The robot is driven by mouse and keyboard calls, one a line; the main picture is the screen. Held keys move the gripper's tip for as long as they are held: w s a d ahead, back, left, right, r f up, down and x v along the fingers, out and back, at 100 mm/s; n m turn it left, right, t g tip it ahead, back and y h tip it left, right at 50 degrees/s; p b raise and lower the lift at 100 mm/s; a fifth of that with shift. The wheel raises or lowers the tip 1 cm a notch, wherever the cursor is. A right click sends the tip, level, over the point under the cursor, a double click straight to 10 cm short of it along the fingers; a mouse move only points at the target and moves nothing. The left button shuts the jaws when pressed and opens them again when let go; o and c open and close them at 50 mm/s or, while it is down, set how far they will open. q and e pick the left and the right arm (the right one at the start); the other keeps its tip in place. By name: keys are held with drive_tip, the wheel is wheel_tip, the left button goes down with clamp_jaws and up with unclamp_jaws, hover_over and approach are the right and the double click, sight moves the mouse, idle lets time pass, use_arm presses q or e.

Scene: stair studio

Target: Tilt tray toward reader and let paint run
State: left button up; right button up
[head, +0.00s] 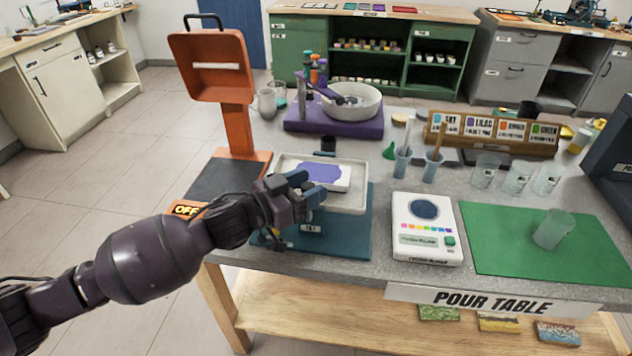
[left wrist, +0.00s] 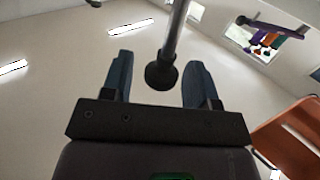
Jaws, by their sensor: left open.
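A pale shallow tray (head: 348,203) sits on a teal stand (head: 349,236) at the left of the pour table. A white panel (head: 343,187) with purple paint (head: 319,171) lies in it. My left gripper (head: 315,184) is at the tray's left front side, its blue fingers partly covering the tray. It is open. In the left wrist view, a metal rod with a black rounded end (left wrist: 161,75) shows between the spread fingers (left wrist: 157,82), with gaps on both sides. Whether the fingers touch the tray is unclear. My right gripper is out of view.
An orange stand (head: 237,130) with an OFF sign rises left of the tray. A purple base (head: 350,129) with a white bowl (head: 366,111) is behind. A scale (head: 424,245), cups (head: 403,164) and a green mat (head: 500,245) lie to the right.

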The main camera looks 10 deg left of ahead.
use_arm(q)
drive_tip(key=shift+x, duration=1.1)
drive_tip(key=shift+c, duration=0.5)
clamp_jaws()
